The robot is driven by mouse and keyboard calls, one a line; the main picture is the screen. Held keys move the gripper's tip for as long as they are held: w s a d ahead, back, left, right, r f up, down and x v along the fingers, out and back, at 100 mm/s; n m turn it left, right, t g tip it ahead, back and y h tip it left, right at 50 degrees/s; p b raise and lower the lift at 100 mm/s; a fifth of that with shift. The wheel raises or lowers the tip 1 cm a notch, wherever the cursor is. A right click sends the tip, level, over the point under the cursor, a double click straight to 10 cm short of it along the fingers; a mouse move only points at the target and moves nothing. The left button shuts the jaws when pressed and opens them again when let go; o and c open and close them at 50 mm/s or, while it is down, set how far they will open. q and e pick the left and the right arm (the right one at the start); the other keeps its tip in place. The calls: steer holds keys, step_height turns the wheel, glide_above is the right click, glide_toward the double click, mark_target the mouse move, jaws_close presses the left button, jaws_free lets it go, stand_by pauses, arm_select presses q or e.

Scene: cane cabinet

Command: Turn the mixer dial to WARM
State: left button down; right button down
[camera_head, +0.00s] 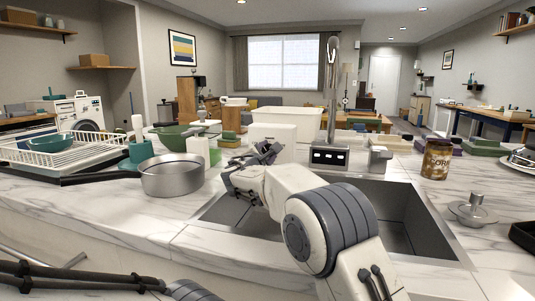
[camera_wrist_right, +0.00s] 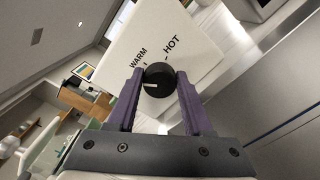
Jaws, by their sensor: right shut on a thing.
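The mixer dial (camera_wrist_right: 158,79) is a round black knob on a white panel (camera_wrist_right: 182,28) in the right wrist view. The panel reads WARM to the upper left of the dial and HOT to the upper right. A pale mark lies on the lower left part of the dial's face, not pointing clearly at either word. My right gripper (camera_wrist_right: 157,80) is shut on the dial, one purple finger on each side. In the head view my right gripper (camera_head: 265,152) is in front of a white block (camera_head: 281,129), and the dial is hidden. My left gripper is not in view.
A sink (camera_head: 405,215) lies under my right arm, with a tall faucet (camera_head: 333,95) behind it. A steel pan (camera_head: 171,177) and a dish rack (camera_head: 62,154) are at left.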

steer(key=shift+c, duration=1.5)
jaws_free()
steer(key=b+v, duration=0.1)
steer(key=v, duration=0.9)
steer(key=shift+s, duration=0.25)
